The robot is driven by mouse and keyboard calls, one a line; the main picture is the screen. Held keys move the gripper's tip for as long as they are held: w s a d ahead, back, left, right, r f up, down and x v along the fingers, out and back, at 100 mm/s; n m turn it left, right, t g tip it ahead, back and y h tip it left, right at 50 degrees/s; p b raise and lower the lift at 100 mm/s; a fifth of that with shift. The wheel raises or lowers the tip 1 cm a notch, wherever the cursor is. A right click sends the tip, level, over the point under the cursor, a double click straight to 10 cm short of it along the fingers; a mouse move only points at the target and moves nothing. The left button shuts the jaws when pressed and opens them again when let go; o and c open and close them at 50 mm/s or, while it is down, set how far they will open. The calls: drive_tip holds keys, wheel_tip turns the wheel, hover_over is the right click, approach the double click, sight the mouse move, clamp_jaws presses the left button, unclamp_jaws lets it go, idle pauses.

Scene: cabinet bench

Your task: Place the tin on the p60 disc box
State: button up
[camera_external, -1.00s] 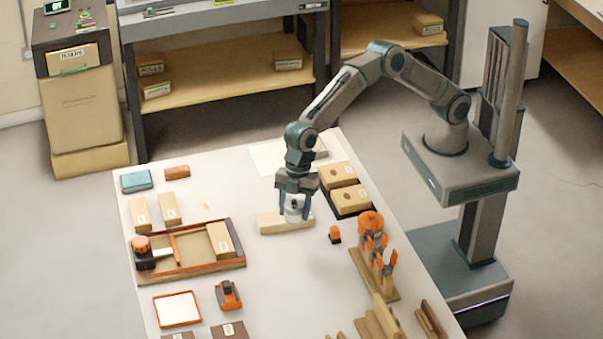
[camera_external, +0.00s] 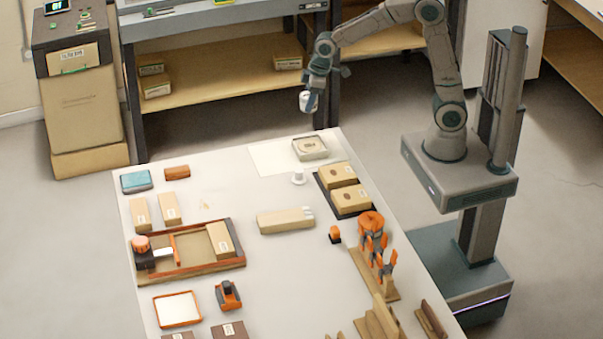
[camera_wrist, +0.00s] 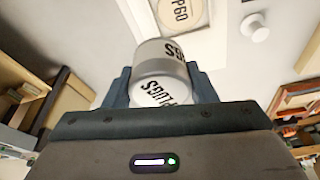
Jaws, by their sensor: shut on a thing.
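The tin (camera_external: 308,104) is a small pale cylinder with dark lettering. In the wrist view the tin (camera_wrist: 165,65) sits between the two blue-grey fingers of my gripper (camera_wrist: 161,86), which is shut on it. In the external view my gripper (camera_external: 316,90) holds the tin high, clear of the table, around its far edge. The p60 disc box (camera_external: 310,150) is a pale square box with a round label on top. It lies at the table's far end. In the wrist view the p60 disc box (camera_wrist: 207,15) shows beyond the tin, partly hidden by it and cut by the frame's top.
A small white knobbed piece (camera_external: 298,178) stands just in front of the disc box. Two cardboard boxes (camera_external: 345,188) lie on a dark tray to the right. A long tan box (camera_external: 285,221) lies mid-table. Orange clamps (camera_external: 372,230) stand at the right edge.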

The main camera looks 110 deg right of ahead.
drive_tip(key=s+d+m, duration=0.3)
drive_tip(key=s+d, duration=0.1)
drive_tip(key=s, duration=0.3)
hover_over(306, 145)
drive_tip(key=s, duration=0.1)
drive_tip(key=shift+h, duration=0.4)
drive_tip(key=f, duration=0.7)
drive_tip(key=shift+a+f, duration=0.25)
drive_tip(key=shift+f, duration=2.1)
drive_tip(key=shift+f, duration=0.1)
drive_tip(key=shift+f, duration=0.15)
drive_tip(key=o, duration=1)
drive_tip(key=shift+r, duration=0.2)
